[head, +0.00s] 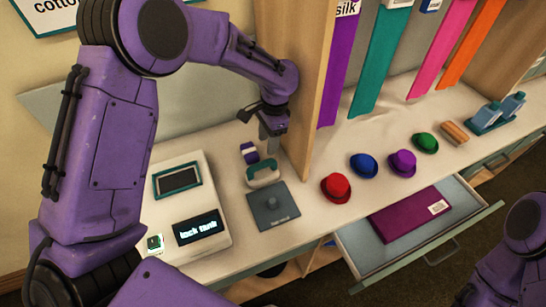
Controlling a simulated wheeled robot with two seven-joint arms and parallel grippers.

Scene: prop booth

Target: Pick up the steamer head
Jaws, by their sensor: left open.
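What looks like the steamer head (264,176) is a pale piece with a teal arched handle. My left gripper (270,142) is open and points down, above and slightly behind the teal handle in the picture. It appears empty and apart from the handle. My left forearm reaches over from the upper left. My right arm shows only at the lower right edge; its gripper is out of view.
A white console (215,241) with a lit display stands left of the plate. A purple-and-white item (249,152) sits close behind the steamer head. A wooden partition (304,90) rises close right of my gripper. Red hat (336,187) and other hats stand right. An open drawer (366,244) juts out.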

